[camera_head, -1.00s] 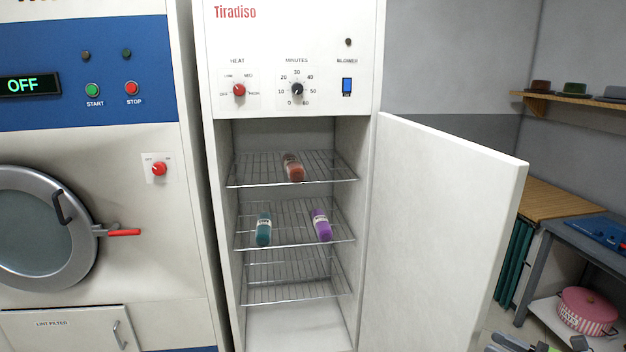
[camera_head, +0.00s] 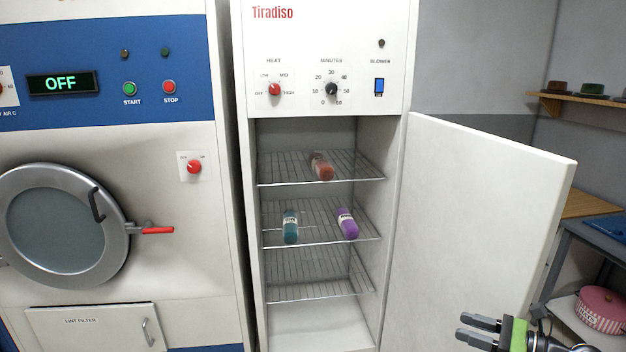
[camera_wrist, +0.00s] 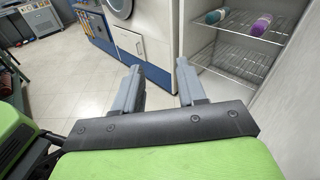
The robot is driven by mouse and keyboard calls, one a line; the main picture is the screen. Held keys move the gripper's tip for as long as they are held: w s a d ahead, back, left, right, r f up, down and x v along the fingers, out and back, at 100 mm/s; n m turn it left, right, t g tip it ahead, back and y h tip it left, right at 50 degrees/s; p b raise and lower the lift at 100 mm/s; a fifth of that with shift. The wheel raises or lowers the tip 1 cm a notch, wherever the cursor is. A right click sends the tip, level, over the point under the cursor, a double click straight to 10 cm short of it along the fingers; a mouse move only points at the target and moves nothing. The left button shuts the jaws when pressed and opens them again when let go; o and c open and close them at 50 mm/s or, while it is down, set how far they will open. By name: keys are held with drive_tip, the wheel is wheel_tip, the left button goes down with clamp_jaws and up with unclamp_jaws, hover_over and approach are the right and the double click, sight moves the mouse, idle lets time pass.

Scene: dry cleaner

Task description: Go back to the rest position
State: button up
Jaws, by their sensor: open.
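My gripper (camera_head: 478,331) shows at the bottom right of the head view, in front of the cabinet's open door. It is open and empty. No object is between the fingers.
The Tiradiso cabinet (camera_head: 326,100) stands with its white door (camera_head: 470,220) swung open to the right. A brown bottle (camera_head: 322,166) lies on its upper rack; a teal bottle (camera_head: 290,227) and a purple bottle (camera_head: 347,224) are on the rack below. A dry-cleaning machine (camera_head: 190,250) stands left.

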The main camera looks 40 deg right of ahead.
drive_tip(key=w+a+r+n+g+y, duration=0.2)
drive_tip(key=w+a+n+g, duration=0.3)
drive_tip(key=w+a, duration=0.5)
drive_tip(key=w+a+r+n+g+y, duration=0.2)
drive_tip(key=w+a+n+g, duration=0.35)
drive_tip(key=w+a, duration=0.4)
drive_tip(key=w+a+n+g+h, duration=0.1)
drive_tip(key=w+a+n+g, duration=0.3)
drive_tip(key=a, duration=0.6)
drive_tip(key=s+a+r+n+h, duration=0.25)
drive_tip(key=a+n, duration=0.25)
drive_tip(key=a, duration=0.3)
drive_tip(key=s+a+r+n+h, duration=0.2)
drive_tip(key=s+a+n+h, duration=0.2)
drive_tip(key=a+n, duration=0.25)
drive_tip(key=s+a+n+t, duration=0.2)
drive_tip(key=s+n, duration=0.4)
drive_tip(key=s, duration=0.6)
drive_tip(key=shift+a+r+t, duration=0.35)
drive_tip(key=shift+t, duration=0.5)
